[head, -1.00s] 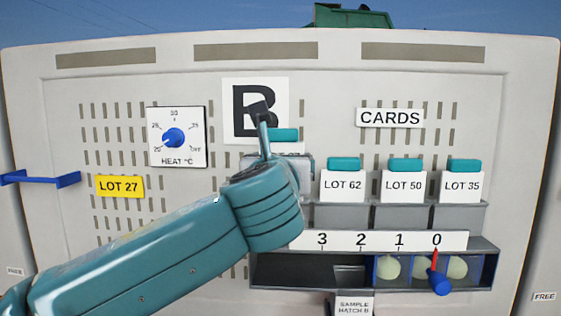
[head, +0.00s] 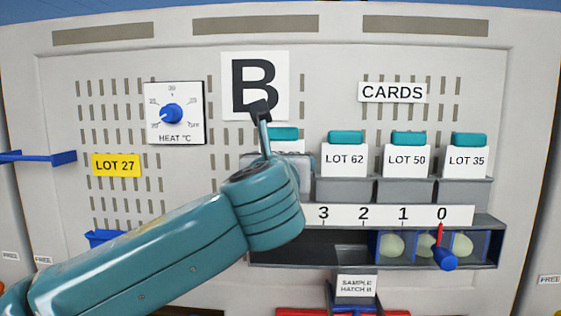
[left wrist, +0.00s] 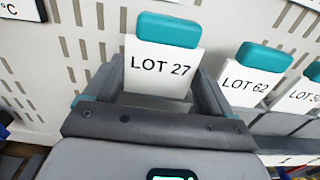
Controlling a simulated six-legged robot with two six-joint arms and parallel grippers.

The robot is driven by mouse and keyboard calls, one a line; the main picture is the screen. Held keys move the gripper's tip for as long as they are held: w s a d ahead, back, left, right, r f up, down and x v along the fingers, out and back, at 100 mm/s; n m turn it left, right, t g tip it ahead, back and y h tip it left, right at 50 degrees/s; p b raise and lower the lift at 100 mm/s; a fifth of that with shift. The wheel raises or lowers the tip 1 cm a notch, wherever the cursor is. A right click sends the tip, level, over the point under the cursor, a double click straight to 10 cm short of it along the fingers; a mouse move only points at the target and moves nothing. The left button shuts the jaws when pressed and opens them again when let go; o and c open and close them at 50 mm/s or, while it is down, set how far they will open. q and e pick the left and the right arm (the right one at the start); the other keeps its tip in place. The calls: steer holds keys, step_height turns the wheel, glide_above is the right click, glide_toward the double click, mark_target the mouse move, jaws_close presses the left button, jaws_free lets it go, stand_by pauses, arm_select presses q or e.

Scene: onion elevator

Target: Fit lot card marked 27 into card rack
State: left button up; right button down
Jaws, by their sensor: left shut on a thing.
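The lot card marked 27 is white with a teal top and shows clearly in the left wrist view (left wrist: 160,65). My left gripper (left wrist: 158,88) is shut on it, with a finger on each side. In the head view the card's teal top (head: 284,133) stands about level with the tops of the racked cards, and my gripper (head: 283,165) hides most of the card below. The card rack (head: 343,189) has grey pockets holding cards LOT 62 (head: 344,159), LOT 50 (head: 407,159) and LOT 35 (head: 467,160). Whether card 27 is inside a pocket is hidden.
Below the rack is a numbered strip (head: 343,214) over a tray with onions and a red-and-blue lever (head: 445,257). A yellow LOT 27 label (head: 117,165), a heat dial (head: 172,114) and a blue bracket (head: 60,158) are at left.

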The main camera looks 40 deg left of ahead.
arm_select(q)
steer(key=o, duration=1)
steer(key=shift+s, duration=0.1)
steer(key=shift+c, duration=0.2)
steer(key=shift+s+d, duration=0.2)
steer(key=shift+d, duration=0.05)
steer(key=b+v, duration=0.4)
steer(key=v, duration=1.1)
steer(key=shift+s+d, duration=0.2)
steer(key=shift+s, duration=0.15)
